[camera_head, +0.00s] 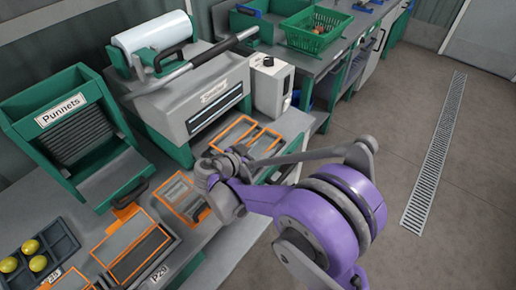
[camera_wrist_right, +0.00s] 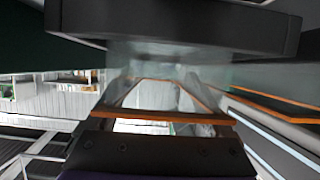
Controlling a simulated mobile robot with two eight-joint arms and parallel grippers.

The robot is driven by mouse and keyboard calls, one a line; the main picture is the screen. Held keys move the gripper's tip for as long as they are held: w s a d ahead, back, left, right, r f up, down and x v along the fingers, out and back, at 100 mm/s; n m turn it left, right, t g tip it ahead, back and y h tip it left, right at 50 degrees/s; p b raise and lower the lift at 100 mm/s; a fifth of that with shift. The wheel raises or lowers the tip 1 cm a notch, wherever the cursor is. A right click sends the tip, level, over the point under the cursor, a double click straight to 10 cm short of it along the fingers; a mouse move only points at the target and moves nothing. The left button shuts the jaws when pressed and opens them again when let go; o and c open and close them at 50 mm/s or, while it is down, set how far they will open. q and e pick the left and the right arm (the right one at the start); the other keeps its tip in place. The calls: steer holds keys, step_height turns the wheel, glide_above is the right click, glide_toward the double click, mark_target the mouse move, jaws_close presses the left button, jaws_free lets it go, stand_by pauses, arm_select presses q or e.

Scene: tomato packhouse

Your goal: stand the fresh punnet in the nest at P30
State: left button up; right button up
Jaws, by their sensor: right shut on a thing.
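My right gripper (camera_head: 213,190) hangs over the counter, among the orange-edged nests, at the end of my purple arm. In the right wrist view, its two dark jaws are shut on a clear plastic punnet (camera_wrist_right: 165,72). I cannot pick the punnet out in the head view. An orange-edged nest plate (camera_head: 132,248) lies at the counter's front, left of my gripper; the label beside it (camera_head: 160,272) is small and reads like P20 or P30. Another orange-edged nest (camera_head: 180,190) lies close by my gripper and is partly covered by it. My left gripper is not in view.
A green dispenser marked Punnets (camera_head: 62,108) stands at the left. A sealing machine (camera_head: 190,100) with a white film roll (camera_head: 155,36) stands behind the nests. A dark tray (camera_head: 66,245) with yellow tomatoes is at the lower left. A green basket (camera_head: 315,30) sits farther back.

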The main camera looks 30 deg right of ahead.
steer(key=shift+f, duration=0.1)
steer(key=o, duration=1.1)
steer(key=shift+c, duration=0.2)
steer(key=shift+a+r, duration=0.2)
steer(key=shift+a, duration=0.05)
steer(key=v, duration=1.1)
steer(key=shift+s+a+r, duration=0.1)
steer(key=shift+a+r, duration=0.1)
